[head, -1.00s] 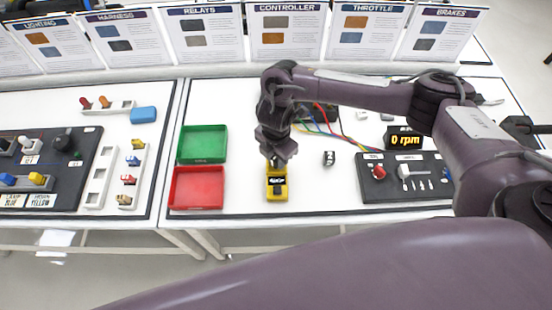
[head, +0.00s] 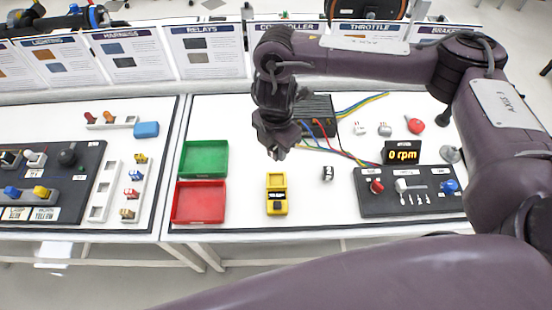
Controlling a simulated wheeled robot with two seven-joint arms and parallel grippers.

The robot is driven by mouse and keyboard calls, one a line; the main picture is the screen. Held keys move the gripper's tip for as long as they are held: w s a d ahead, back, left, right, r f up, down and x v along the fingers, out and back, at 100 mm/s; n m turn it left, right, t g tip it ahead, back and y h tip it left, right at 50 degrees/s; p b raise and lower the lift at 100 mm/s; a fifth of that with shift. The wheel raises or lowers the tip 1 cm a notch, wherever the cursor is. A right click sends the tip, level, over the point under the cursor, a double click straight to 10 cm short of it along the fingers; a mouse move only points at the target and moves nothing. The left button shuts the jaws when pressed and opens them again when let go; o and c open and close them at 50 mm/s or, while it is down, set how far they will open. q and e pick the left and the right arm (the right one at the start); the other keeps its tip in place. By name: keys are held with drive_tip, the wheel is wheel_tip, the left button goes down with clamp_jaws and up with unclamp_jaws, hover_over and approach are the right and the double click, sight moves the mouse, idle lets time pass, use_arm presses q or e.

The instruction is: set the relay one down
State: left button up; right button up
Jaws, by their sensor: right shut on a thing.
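My right gripper (head: 276,152) is shut above the table, just behind the yellow device (head: 277,195) and apart from it. What it holds is small and mostly hidden by the dark fingers; I take it to be relay one, but I cannot make out its marking. The yellow device lies on the white table with a dark block at its near end. A small black-and-white piece (head: 327,173) stands to its right; its marking is too small to read. A green tray (head: 205,144) and a red tray (head: 178,203) lie to the left. My left gripper is out of view.
A control panel (head: 420,204) and a 0 rpm display (head: 403,156) stand to the right. A black box (head: 318,104) with coloured wires lies behind the gripper. Clear white table lies between the trays and the yellow device, and around the small piece.

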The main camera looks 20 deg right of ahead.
wheel_tip(320, 180, up, 8)
drive_tip(key=shift+f, duration=0.2)
wheel_tip(320, 180, down, 15)
drive_tip(key=shift+f+b, duration=0.15)
drive_tip(key=shift+b, duration=0.9)
wheel_tip(320, 180, down, 2)
drive_tip(key=shift+s+f+b, duration=0.1)
drive_tip(key=shift+f+b, duration=0.05)
drive_tip(key=shift+b, duration=0.2)
drive_tip(key=shift+f+p, duration=0.6)
drive_tip(key=shift+f, duration=0.4)
drive_tip(key=shift+f, duration=0.1)
